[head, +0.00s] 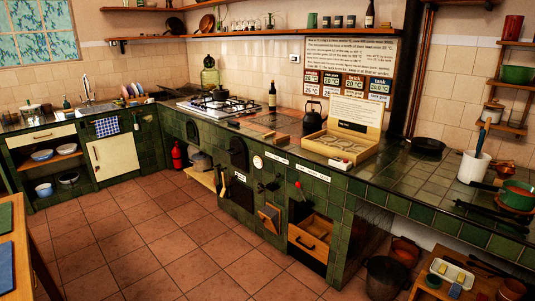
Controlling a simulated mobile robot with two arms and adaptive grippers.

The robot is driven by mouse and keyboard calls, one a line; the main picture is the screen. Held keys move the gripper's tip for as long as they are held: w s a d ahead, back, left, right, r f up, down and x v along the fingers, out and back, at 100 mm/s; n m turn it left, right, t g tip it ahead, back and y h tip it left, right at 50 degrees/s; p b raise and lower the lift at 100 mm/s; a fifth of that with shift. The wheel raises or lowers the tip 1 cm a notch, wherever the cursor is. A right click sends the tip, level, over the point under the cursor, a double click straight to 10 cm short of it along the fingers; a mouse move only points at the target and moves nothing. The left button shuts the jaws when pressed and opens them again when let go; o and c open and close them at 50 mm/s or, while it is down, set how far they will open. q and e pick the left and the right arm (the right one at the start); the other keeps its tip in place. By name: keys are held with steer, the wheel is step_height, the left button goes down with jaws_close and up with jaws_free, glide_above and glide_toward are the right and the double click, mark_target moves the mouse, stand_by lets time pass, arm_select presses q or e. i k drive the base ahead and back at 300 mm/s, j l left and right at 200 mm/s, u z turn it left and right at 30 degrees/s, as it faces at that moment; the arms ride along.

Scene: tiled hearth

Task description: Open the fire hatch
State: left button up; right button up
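The green-tiled hearth counter (352,186) runs along the back wall in the head view. A dark arched hatch (238,154) is set in its front and looks shut. A smaller dark arched hatch (192,131) is further left. To the right, a dark opening (299,206) has a small red knob (297,185) near its top. A wooden drawer (310,237) is below it. I cannot tell for certain which of these is the fire hatch; the labels on the front are too small to read. Neither of my grippers is in view.
The tiled floor (185,236) before the hearth is clear. A wooden table (18,268) stands at the lower left. A dark pot (384,277) and a low wooden table (424,292) are at the lower right. A red cylinder (178,155) stands beneath the counter.

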mark_target(236, 150)
steer(key=i+l+u, duration=0.15)
steer(key=i, duration=0.25)
steer(key=i+l+u, duration=0.15)
steer(key=i, duration=0.3)
steer(key=i+l+u, duration=0.15)
steer(key=i, duration=0.25)
steer(key=i+j+u, duration=0.3)
steer(key=i, duration=0.6)
steer(key=i+l+u, duration=0.1)
steer(key=i+u, duration=0.2)
steer(key=i, duration=0.6)
